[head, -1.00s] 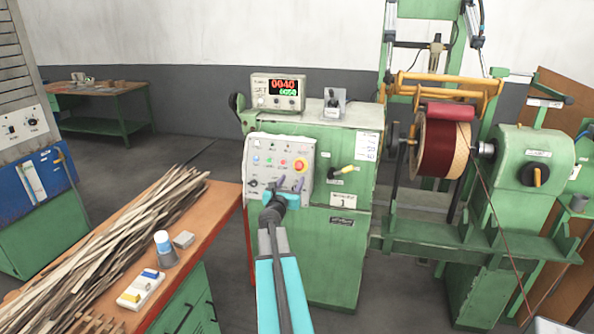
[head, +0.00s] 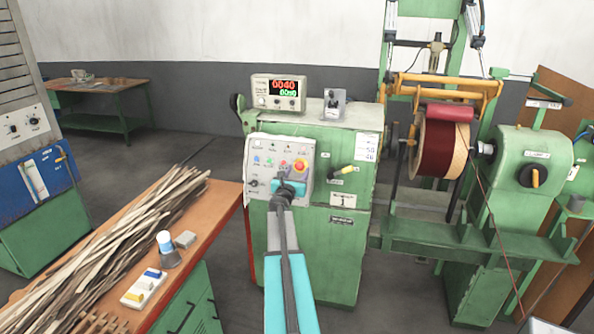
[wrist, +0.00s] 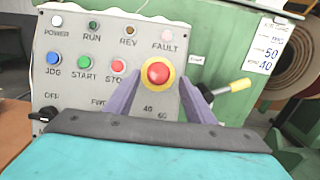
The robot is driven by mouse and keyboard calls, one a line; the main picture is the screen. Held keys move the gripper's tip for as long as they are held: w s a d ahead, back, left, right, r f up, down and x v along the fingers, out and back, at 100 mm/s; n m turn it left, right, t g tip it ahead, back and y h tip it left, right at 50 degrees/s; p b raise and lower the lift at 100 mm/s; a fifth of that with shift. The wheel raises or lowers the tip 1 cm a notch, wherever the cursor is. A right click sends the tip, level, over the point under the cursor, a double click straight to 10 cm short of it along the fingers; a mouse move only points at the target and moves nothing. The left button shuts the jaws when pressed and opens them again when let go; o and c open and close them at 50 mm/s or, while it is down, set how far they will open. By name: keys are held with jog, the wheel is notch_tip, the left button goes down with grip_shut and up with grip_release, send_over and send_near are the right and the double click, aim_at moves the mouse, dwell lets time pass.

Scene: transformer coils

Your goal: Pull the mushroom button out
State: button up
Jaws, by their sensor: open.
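The mushroom button (head: 300,165) is red on a yellow ring, on the right side of the grey control panel (head: 262,150) of the green machine. In the wrist view the button (wrist: 158,73) sits between and beyond the two purple fingers of my gripper (wrist: 160,92). The fingers are spread apart and hold nothing. In the head view my gripper (head: 297,178) is just below the button, in front of the panel. Whether the fingertips reach the button's depth I cannot tell.
Several small buttons and lamps, such as the red STOP button (wrist: 118,66), share the panel. A yellow-tipped lever (wrist: 238,86) sticks out right of it. A workbench with wooden strips (head: 150,225) stands at left, and a coil winder (head: 440,150) at right.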

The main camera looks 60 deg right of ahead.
jog(key=shift+p+x, duration=0.3)
jog(key=shift+x, duration=0.9)
grip_shut()
jog(key=shift+s+a+b, duration=0.3)
jog(key=shift+a+b, duration=0.15)
jog(key=shift+b, duration=0.1)
